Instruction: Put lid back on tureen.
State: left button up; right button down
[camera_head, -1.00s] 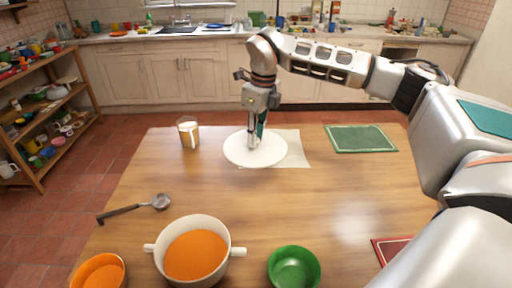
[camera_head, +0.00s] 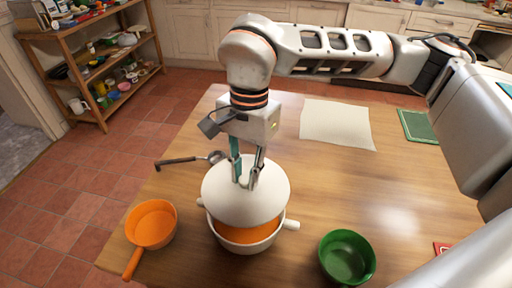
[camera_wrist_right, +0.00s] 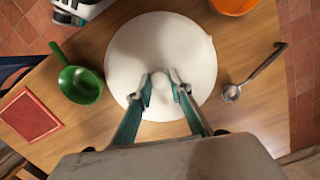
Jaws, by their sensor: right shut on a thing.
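The white round lid (camera_head: 245,198) is held by my right gripper (camera_head: 247,182), which is shut on its knob. The lid hangs over the white tureen (camera_head: 247,246), covering most of its opening and leaving orange contents showing along the front. The lid sits a little toward the back of the tureen, and I cannot tell whether it touches the rim. In the right wrist view the lid (camera_wrist_right: 160,60) fills the middle under my right gripper (camera_wrist_right: 163,82) and hides nearly all of the tureen. My left gripper is not in view.
A ladle (camera_head: 190,160) lies behind left. A pale sheet (camera_head: 337,122) and a green mat (camera_head: 418,125) lie farther back. The table middle right is clear.

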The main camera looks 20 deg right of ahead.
aim_at(246, 193)
jog(key=shift+s+a+f+n, duration=0.15)
jog(key=shift+s+a+n, duration=0.05)
jog(key=shift+s+n, duration=0.1)
jog(key=shift+f+b, duration=0.75)
jog(key=shift+f, duration=0.4)
jog(key=shift+f+b, duration=0.85)
jog(key=shift+f, duration=1.1)
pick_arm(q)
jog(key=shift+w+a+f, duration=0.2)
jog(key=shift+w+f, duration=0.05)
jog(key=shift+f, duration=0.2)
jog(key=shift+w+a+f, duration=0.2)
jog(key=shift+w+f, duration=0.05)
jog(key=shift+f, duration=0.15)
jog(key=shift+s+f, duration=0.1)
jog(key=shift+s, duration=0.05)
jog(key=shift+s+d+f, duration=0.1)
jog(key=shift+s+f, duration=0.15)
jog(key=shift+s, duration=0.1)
pick_arm(e)
jog(key=shift+w+r, duration=0.1)
